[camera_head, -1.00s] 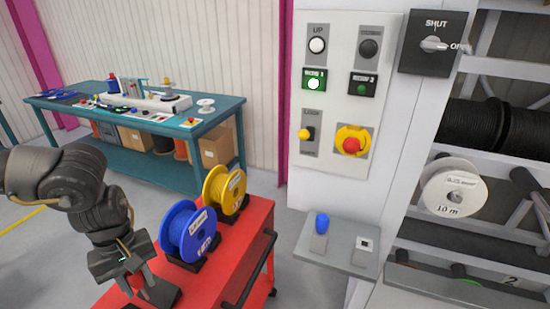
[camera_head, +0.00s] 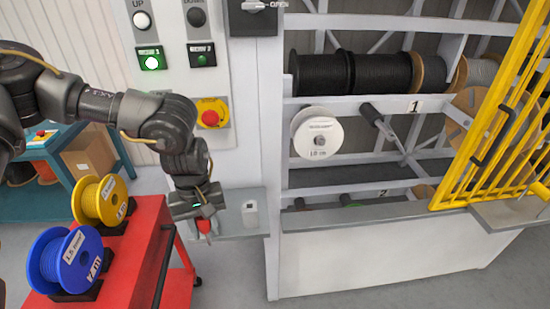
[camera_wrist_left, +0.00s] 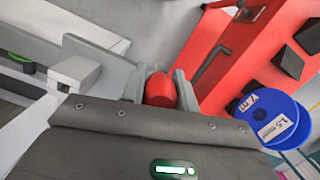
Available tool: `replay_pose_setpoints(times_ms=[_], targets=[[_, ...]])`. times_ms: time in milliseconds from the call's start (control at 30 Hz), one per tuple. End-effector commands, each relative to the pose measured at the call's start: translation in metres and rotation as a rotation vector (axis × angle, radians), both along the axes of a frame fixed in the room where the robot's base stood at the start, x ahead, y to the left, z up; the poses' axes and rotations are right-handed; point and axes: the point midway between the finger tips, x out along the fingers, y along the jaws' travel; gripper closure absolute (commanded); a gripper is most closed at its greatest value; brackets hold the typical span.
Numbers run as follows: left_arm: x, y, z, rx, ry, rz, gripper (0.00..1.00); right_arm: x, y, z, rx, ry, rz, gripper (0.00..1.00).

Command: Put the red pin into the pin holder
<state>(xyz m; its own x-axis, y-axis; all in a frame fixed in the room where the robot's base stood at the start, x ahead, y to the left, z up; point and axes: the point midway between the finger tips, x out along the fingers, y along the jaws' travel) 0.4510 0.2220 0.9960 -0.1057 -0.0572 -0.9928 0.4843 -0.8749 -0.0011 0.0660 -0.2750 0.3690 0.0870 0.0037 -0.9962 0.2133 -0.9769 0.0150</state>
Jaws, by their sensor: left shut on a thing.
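My left gripper (camera_head: 203,222) is shut on the red pin (camera_head: 204,228) and points down over the left part of a small grey shelf (camera_head: 230,226). In the left wrist view the red pin (camera_wrist_left: 160,90) sits between the two grey fingers. A small whitish block with a square top, seemingly the pin holder (camera_head: 249,208), stands on the shelf to the right of the gripper. A similar white block (camera_wrist_left: 78,73) shows left of the pin in the left wrist view. The pin is apart from it. The gripper covers the shelf's left part. My right gripper is out of view.
A red cart (camera_head: 130,258) carries a blue reel (camera_head: 64,262) and a yellow reel (camera_head: 100,200), left of the gripper. The button panel (camera_head: 172,68) rises behind my arm. A rack with a white reel (camera_head: 317,134) and a yellow gate (camera_head: 490,120) are to the right.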

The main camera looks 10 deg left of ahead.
Motion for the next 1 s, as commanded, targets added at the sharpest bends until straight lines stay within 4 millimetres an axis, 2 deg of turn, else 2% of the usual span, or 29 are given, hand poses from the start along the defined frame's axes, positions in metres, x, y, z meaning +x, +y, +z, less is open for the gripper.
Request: replay_pose_setpoints(times_ms=[67, 167, 300, 400, 500, 667, 1000], targets=[[0.003, -0.002, 0.007, 0.002, -0.002, 0.020, 0.93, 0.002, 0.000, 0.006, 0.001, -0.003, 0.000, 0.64], [0.017, -0.013, 0.031, 0.006, -0.007, 0.119, 0.93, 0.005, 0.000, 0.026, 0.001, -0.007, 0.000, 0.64], [0.048, -0.040, 0.077, 0.012, -0.013, 0.364, 0.93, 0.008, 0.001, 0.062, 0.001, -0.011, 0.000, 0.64], [0.067, -0.059, 0.105, 0.010, -0.011, 0.534, 0.93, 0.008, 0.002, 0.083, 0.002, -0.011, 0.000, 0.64], [0.081, -0.074, 0.124, 0.005, -0.008, 0.670, 0.93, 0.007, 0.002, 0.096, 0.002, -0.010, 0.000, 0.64], [0.091, -0.086, 0.136, 0.000, -0.001, 0.782, 0.93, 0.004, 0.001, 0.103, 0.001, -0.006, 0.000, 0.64], [0.092, -0.087, 0.132, -0.001, 0.000, 0.794, 0.93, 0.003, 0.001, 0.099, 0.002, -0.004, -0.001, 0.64]])
